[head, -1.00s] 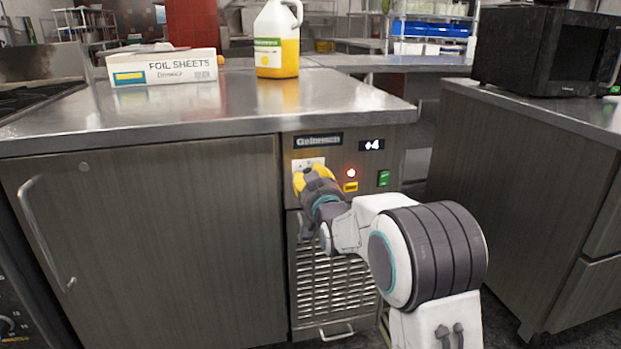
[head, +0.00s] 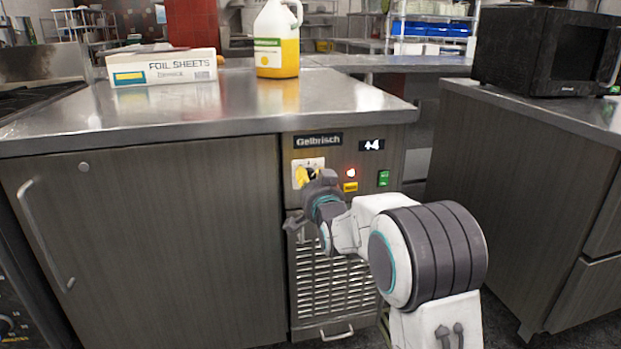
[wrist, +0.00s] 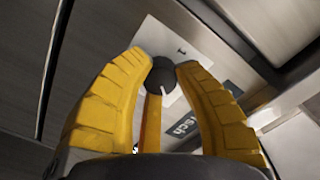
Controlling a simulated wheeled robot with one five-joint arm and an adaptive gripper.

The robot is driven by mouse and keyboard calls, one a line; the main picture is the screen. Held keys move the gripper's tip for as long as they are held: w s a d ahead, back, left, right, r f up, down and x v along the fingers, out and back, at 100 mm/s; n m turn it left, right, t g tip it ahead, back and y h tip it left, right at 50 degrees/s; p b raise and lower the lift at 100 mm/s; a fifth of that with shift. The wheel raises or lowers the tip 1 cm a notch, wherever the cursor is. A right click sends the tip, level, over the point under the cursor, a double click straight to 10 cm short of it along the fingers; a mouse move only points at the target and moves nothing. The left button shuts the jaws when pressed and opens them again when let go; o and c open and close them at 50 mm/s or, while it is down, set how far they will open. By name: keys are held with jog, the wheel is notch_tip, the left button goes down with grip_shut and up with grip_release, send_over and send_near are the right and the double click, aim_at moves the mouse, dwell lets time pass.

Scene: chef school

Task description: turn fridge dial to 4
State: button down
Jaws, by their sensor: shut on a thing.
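The fridge (head: 160,240) is a metal under-counter unit with a control panel at its right end. Its display (head: 371,145) reads +4. The dial (wrist: 160,76) is a dark round knob on a white plate (wrist: 184,52). My gripper (head: 307,176) reaches the dial from the front right. In the wrist view its yellow fingers (wrist: 162,68) are shut on the dial, one on each side. In the head view my gripper hides most of the dial. The dial's scale marks are too small to read.
A vent grille (head: 335,290) lies below. The countertop overhangs above. Another cabinet (head: 520,200) stands to the right.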

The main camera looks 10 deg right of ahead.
jog(key=shift+f, duration=0.2)
jog(key=c, duration=0.9)
grip_release()
jog(key=shift+r, duration=0.1)
jog(key=shift+s, duration=5.95)
jog(key=shift+r, duration=0.1)
jog(key=s+r+n+g+p, duration=0.2)
jog(key=s+r+g+p, duration=0.3)
jog(key=s+r+p, duration=0.4)
jog(key=s+r+n+g+p, duration=0.3)
jog(key=s+r+p, duration=0.7)
jog(key=p, duration=0.9)
jog(key=s+r+n+g+p, duration=0.3)
jog(key=s+r+g+p, duration=0.3)
jog(key=s+p, duration=0.8)
notch_tip(320, 180, up, 4)
jog(key=shift+f+g, duration=0.15)
jog(key=shift+g, duration=0.15)
